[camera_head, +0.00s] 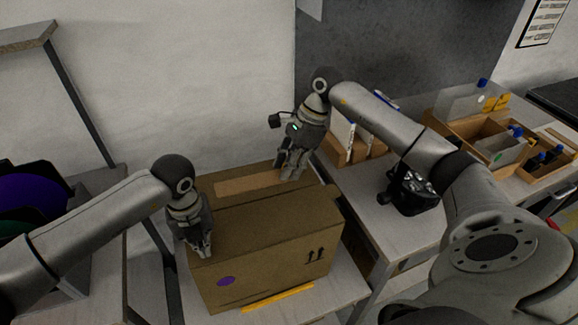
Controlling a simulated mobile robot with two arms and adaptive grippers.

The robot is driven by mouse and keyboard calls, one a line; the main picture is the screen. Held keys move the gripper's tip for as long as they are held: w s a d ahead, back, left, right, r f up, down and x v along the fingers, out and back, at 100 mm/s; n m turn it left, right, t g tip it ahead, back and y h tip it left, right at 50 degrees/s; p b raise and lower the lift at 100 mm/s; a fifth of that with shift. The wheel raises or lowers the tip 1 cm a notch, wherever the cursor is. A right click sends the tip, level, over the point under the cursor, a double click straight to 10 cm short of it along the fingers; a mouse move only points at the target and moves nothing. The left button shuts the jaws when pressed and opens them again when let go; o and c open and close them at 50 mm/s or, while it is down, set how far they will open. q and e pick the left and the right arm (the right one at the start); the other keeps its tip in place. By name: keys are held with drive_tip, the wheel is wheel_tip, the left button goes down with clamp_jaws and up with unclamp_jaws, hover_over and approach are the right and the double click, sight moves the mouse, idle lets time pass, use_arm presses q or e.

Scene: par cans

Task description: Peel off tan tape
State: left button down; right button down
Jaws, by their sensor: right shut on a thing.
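A closed brown cardboard box (270,235) stands on a small table, with a purple round sticker and dark arrow marks on its front. A lighter tan tape strip (250,183) runs along the far part of its top. My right gripper (292,174) is at the right end of this strip, its fingers pointing down and shut on the tan tape; the fingers hide the gripped end. My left gripper (204,250) points down at the left front part of the box top. Its fingertips are too dark and small to tell whether they are open.
A yellow strip (278,299) lies on the table in front of the box. Right of it, a workbench carries a wooden divider (355,148), a black device (415,190) and wooden bins with bottles (500,140). Dark round things (30,195) are at the left. A wall stands behind.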

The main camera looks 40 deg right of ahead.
use_arm(q)
drive_tip(key=shift+s+f, duration=0.3)
drive_tip(key=shift+f, duration=0.45)
drive_tip(key=shift+w+d+r, duration=0.1)
drive_tip(key=shift+w+r, duration=0.15)
drive_tip(key=shift+r, duration=0.65)
drive_tip(key=shift+w+r, duration=0.15)
drive_tip(key=shift+r, duration=2.55)
